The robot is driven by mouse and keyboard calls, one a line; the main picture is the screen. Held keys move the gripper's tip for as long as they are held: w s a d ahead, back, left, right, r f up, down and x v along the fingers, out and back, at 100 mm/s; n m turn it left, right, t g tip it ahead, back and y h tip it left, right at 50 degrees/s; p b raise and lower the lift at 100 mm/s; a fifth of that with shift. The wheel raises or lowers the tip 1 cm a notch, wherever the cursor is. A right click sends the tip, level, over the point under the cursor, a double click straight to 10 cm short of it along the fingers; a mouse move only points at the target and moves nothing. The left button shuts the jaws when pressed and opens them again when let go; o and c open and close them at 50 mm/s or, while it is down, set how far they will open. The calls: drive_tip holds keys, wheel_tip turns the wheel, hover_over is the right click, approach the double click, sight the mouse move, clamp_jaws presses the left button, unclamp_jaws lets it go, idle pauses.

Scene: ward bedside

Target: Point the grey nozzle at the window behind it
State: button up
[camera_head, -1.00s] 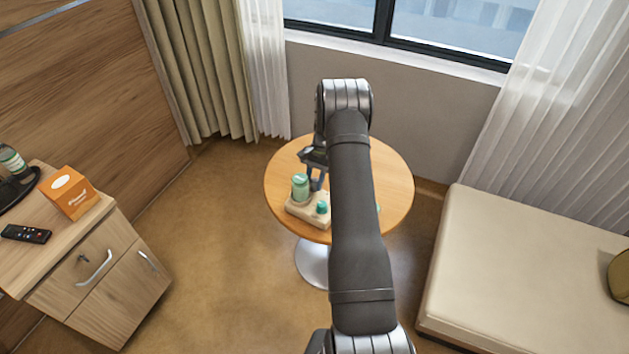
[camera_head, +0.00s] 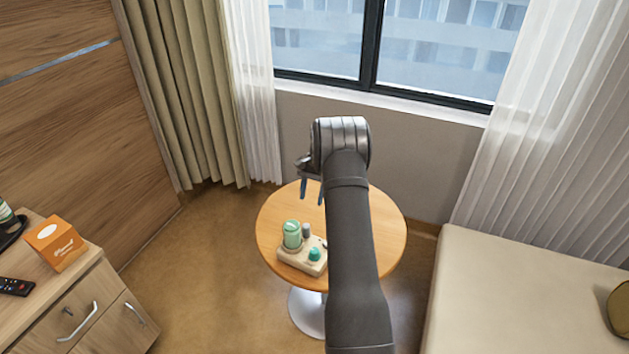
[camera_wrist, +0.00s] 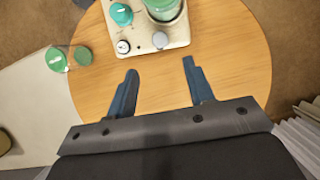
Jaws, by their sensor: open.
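The grey nozzle (camera_head: 306,230) is a short upright-looking cylinder on a cream base unit (camera_head: 289,262), behind and right of a green jar (camera_head: 292,236). In the wrist view the nozzle (camera_wrist: 160,40) shows its rounded grey end at the base's edge nearest my gripper; I cannot tell exactly which way it points. The base also carries a teal knob (camera_wrist: 121,14) and a white dial (camera_wrist: 123,46). My gripper (camera_wrist: 160,68) is open and empty, its blue-grey fingers apart from the nozzle. In the head view it (camera_head: 312,196) hangs above the table's window side. The window (camera_head: 425,50) is behind.
The unit stands on a round wooden table (camera_head: 272,218). A green-lidded clear container (camera_wrist: 82,56) is at the table's side, hidden by my arm in the head view. A cream couch (camera_head: 500,290) is right, a bedside cabinet (camera_head: 90,315) left. The table's window side looks clear.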

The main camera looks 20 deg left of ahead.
drive_tip(key=v, duration=0.5)
drive_tip(key=shift+r, duration=0.15)
drive_tip(key=m+t, duration=0.4)
drive_tip(key=m, duration=0.2)
hover_over(306, 225)
wheel_tip(306, 225, down, 17)
drive_tip(key=shift+s+r, duration=0.1)
drive_tip(key=shift+c, duration=0.5)
